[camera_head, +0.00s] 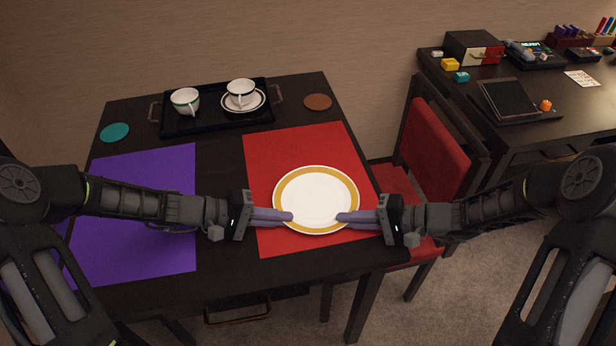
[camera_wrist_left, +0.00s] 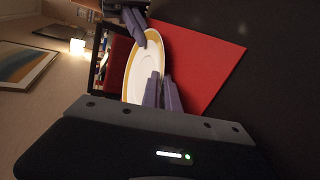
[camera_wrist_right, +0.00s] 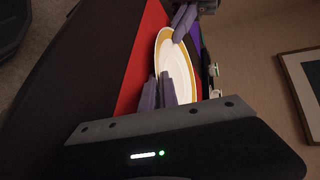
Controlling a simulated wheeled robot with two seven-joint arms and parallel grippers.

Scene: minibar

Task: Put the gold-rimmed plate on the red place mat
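My left gripper (camera_head: 290,217) is shut on the plate's left rim. My right gripper (camera_head: 341,218) is shut on its right rim. The plate also shows between the fingers in the left wrist view (camera_wrist_left: 153,62) and the right wrist view (camera_wrist_right: 176,68). It looks level and close to the mat; I cannot tell whether it touches it.
A purple mat (camera_head: 150,190) lies on the left. A black tray (camera_head: 215,119) with two cups stands at the back, between a teal coaster (camera_head: 115,132) and a brown coaster (camera_head: 318,102). A red chair (camera_head: 433,140) and a second desk (camera_head: 520,110) are on the right.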

